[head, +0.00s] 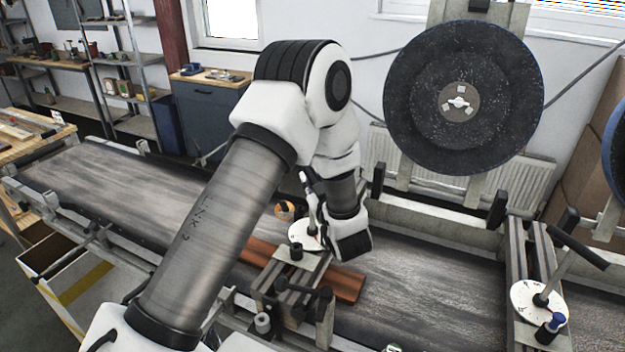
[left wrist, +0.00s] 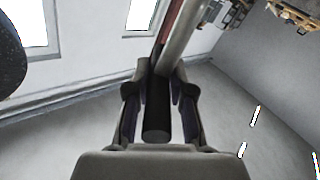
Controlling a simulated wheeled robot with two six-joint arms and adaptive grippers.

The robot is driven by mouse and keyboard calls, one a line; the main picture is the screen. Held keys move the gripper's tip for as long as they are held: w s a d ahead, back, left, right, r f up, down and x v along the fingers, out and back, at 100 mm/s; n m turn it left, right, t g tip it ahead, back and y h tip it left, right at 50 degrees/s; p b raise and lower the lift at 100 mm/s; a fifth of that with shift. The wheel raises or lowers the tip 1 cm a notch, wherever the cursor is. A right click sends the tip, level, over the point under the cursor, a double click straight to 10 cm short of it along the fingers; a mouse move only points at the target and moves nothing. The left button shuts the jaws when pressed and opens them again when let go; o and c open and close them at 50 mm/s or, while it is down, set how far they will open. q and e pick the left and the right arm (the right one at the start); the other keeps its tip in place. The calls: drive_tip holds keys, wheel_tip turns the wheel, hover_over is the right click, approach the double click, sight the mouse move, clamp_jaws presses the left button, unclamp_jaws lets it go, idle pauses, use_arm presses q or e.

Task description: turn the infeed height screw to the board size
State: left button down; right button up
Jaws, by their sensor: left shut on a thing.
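The infeed height screw's white dial (head: 299,240) sits on a grey bridge across the belt, left of my left wrist in the head view. My left gripper (head: 318,208) is beside it, partly hidden by its own wrist. In the left wrist view the fingers (left wrist: 158,112) are shut on a dark cylindrical grip (left wrist: 156,125), which appears to be the screw's crank handle. A light bar runs up from it. A reddish-brown board (head: 345,284) lies on the belt, passing under the bridge. The dial's reading is too small to tell. My right gripper is not in view.
A second white dial (head: 525,296) with a crank and a blue knob stands on another bridge at the right. A large dark disc (head: 440,60) hangs behind the conveyor (head: 420,290). The belt at left is clear.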

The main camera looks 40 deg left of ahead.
use_arm(q)
drive_tip(key=n+g+y+b, duration=0.1)
drive_tip(key=g, duration=0.1)
drive_tip(key=n+g+b, duration=0.1)
drive_tip(key=n+g, duration=0.1)
drive_tip(key=g, duration=0.1)
drive_tip(key=shift+w+n+y, duration=0.15)
drive_tip(key=shift+n+y, duration=0.15)
drive_tip(key=shift+y, duration=0.1)
drive_tip(key=n+g+b, duration=0.1)
drive_tip(key=n+g, duration=0.1)
drive_tip(key=g, duration=0.2)
drive_tip(key=n+g+b, duration=0.2)
drive_tip(key=n+g, duration=0.1)
drive_tip(key=g, duration=0.1)
drive_tip(key=shift+f, duration=0.1)
drive_tip(key=shift+n+g+h, duration=0.4)
drive_tip(key=shift+n+g, duration=0.3)
drive_tip(key=shift+g, duration=0.2)
drive_tip(key=n+g+h+p, duration=0.1)
drive_tip(key=g+p, duration=0.1)
drive_tip(key=p, duration=0.2)
drive_tip(key=n+g+h+p, duration=0.1)
drive_tip(key=n+g+p, duration=0.1)
drive_tip(key=p, duration=0.2)
drive_tip(key=shift+r, duration=0.4)
drive_tip(key=shift+f+n+g+h+p, duration=0.2)
drive_tip(key=shift+n+g+h+p, duration=0.15)
drive_tip(key=shift+g+p, duration=0.2)
drive_tip(key=shift+f, duration=0.1)
